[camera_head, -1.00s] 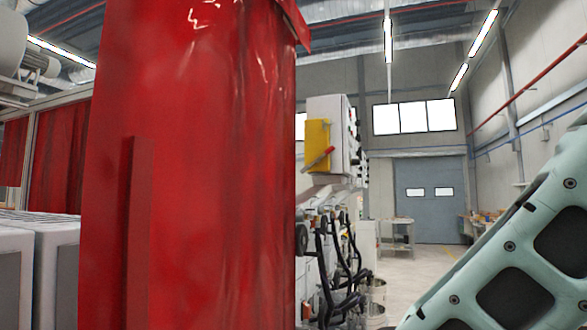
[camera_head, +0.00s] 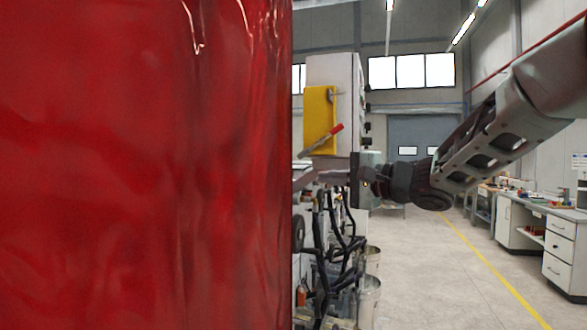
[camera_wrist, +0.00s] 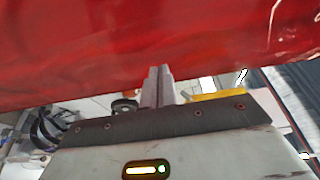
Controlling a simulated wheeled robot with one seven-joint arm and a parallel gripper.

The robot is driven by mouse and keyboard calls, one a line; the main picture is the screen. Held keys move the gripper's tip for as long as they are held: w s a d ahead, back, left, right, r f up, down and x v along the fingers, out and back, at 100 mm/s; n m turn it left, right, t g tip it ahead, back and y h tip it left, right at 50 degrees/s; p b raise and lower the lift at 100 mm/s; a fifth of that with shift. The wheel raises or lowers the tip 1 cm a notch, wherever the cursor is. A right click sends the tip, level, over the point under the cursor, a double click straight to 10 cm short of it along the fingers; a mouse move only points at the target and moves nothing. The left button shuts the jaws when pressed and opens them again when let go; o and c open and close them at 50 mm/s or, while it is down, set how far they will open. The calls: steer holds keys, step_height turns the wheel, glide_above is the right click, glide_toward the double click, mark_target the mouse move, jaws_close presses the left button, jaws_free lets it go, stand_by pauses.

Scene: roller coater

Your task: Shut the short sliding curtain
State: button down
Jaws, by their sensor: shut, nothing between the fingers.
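The red curtain (camera_head: 150,170) fills the left half of the head view, with shiny vertical folds near its right edge. Its top, bottom and left edge are out of that view. In the wrist view the curtain (camera_wrist: 130,40) spans the top, and its lower-lying edge there runs across behind my fingers. My gripper (camera_wrist: 159,70) is shut and empty, with its fingertips overlapping the curtain's border in the picture. I cannot tell whether they touch it. In the head view my arm reaches in from the right toward the curtain's right edge; the fingertips are not clear there.
A machine with a yellow panel (camera_head: 319,118) and black hoses (camera_head: 330,235) stands just beyond the curtain's right edge. Metal buckets (camera_head: 368,298) stand on the floor beside it. A workbench (camera_head: 535,215) is at the right. The floor between is clear.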

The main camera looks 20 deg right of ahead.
steer(key=p+x, duration=0.4)
steer(key=x, duration=0.6)
steer(key=s+a, duration=0.2)
steer(key=s, duration=0.1)
steer(key=shift+s+a+p, duration=0.2)
steer(key=shift+s+p, duration=0.05)
steer(key=shift+p, duration=0.05)
